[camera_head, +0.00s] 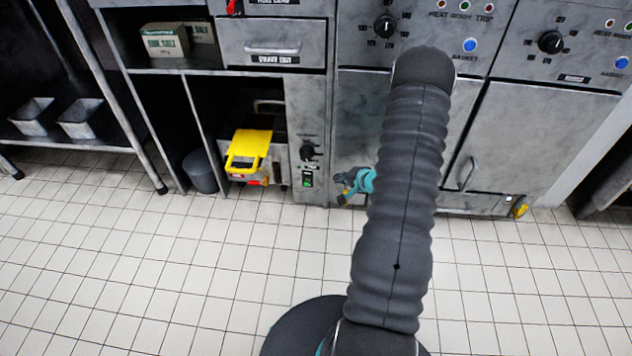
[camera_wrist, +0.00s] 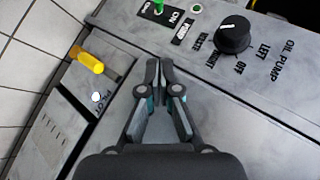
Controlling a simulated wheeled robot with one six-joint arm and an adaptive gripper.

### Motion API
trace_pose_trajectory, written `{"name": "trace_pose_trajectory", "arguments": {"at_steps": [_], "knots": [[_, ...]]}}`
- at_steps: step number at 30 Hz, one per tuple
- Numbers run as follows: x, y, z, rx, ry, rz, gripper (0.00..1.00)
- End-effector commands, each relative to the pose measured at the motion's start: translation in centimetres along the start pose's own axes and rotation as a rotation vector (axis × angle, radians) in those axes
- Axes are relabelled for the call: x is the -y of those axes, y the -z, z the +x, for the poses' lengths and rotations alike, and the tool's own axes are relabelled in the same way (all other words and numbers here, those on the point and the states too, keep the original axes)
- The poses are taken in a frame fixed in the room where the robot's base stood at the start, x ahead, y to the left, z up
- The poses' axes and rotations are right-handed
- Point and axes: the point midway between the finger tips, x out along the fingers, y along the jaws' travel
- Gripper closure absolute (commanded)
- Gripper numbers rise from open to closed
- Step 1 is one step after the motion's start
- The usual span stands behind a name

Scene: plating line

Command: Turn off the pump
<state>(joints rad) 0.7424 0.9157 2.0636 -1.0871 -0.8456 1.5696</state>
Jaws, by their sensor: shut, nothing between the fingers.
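The oil pump knob (camera_wrist: 234,35) is black and round, on a grey panel at the upper right of the wrist view. Printed words around it include OIL PUMP, LEFT, OFF and RIGHT. Its white mark lies on the upper side, away from the printed OFF. The knob also shows in the head view (camera_head: 307,153), above a green switch (camera_head: 307,182). My gripper (camera_wrist: 159,62) is shut and empty, its fingertips apart from the knob, to its lower left in the wrist view. In the head view my gripper (camera_head: 346,188) is low, right of the knob panel.
The green switch (camera_wrist: 158,7) and a small round light (camera_wrist: 196,9) sit near the knob. A yellow handle (camera_wrist: 88,61) and a pale PILOT button (camera_wrist: 96,97) are at left. A yellow-handled filter unit (camera_head: 247,148) stands left of the panel. The tiled floor (camera_head: 190,270) is clear.

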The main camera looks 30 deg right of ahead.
Motion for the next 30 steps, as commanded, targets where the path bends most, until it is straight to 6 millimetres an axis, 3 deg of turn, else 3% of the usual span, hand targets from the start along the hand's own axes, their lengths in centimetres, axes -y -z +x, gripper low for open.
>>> {"name": "trace_pose_trajectory", "arguments": {"at_steps": [5, 21, 30], "knots": [[0.0, 0.0, 1.3, 0.001, 0.0, -0.002, 1.0], [-0.1, -0.5, 10.6, 0.003, -0.001, -0.001, 1.0], [0.0, -2.6, 12.6, 0.0, -0.001, -0.001, 1.0]]}}
